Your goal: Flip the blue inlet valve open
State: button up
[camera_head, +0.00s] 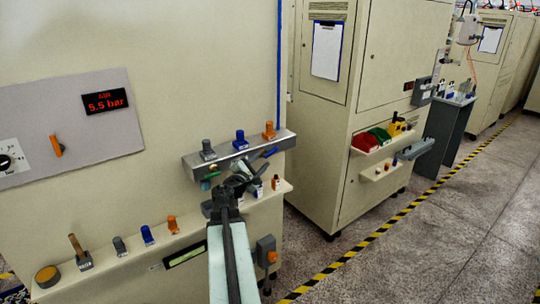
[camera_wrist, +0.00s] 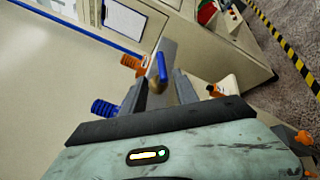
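The blue inlet valve (camera_head: 271,152) has a short blue lever at the right part of the front of a metal manifold bar (camera_head: 190,165). In the head view the lever slants slightly up to the right. In the wrist view the blue lever (camera_wrist: 162,70) shows between the lines of my two fingers, in front of the grey bar. My gripper (camera_head: 241,178) is just below and left of the lever in the head view. The wrist view shows its fingers (camera_wrist: 163,88) apart with a gap between them. Whether a finger touches the lever cannot be told.
Grey (camera_head: 208,150), blue (camera_head: 240,140) and orange (camera_head: 269,131) ribbed fittings stand on the bar. A cream shelf (camera_head: 190,229) below holds more fittings and small bottles. A panel display (camera_head: 104,102) reads 5.5 bar. Floor to the right is open.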

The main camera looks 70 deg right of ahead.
aim_at(271, 152)
jog(key=d, duration=0.5)
jog(key=s+d, duration=0.1)
jog(key=d, duration=0.1)
jog(key=shift+s+d, duration=0.1)
jog(key=shift+d, duration=0.25)
grip_shut()
